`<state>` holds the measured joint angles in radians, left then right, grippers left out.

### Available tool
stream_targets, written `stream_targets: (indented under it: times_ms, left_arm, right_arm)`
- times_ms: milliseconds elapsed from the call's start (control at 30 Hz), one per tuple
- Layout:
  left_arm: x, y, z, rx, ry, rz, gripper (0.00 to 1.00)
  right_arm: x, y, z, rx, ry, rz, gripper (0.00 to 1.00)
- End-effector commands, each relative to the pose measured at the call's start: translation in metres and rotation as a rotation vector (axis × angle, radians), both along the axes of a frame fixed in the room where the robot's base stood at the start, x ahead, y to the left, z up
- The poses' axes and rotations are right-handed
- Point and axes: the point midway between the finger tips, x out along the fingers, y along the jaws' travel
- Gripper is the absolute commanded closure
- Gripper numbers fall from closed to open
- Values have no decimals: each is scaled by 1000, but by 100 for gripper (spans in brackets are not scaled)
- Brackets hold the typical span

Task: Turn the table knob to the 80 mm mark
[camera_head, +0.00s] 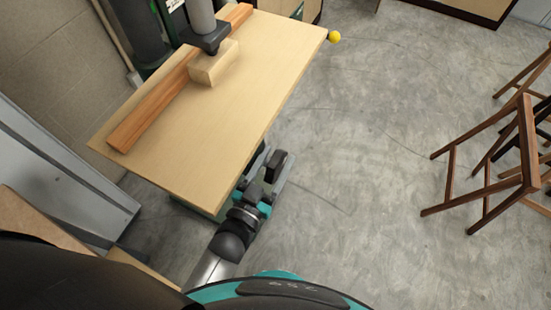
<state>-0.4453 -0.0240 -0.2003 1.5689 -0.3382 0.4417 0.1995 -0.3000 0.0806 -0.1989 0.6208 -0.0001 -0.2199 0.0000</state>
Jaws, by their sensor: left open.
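The machine's wooden table (235,105) fills the upper left, with its front corner towards me. A small yellow ball (333,37) shows at its far right corner; I cannot tell whether it is the table knob. No scale or 80 mm mark can be made out. My left gripper (277,172) is beside the table's right edge, low and close to it, apart from the yellow ball. It is open, and I see nothing between its fingers. The space under the table is mostly hidden. My right gripper is out of view.
A reddish wooden fence (160,105) lies along the table, with a pale block (214,65) under the machine's dark head (205,38). Wooden stools (500,160) stand at the right. A grey panel (60,175) is at the left. The concrete floor between table and stools is clear.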

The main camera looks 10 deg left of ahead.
Motion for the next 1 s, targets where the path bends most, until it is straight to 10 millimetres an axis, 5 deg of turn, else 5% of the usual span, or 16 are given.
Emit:
stream_targets:
  times_ms: [167,700,1000]
  left_arm:
    - [0,0,0,0,0,0,43]
    - [0,0,0,0,0,0,100]
    - [0,0,0,0,-1,0,100]
  right_arm:
    - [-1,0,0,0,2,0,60]
    - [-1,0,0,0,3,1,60]
    - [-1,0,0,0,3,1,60]
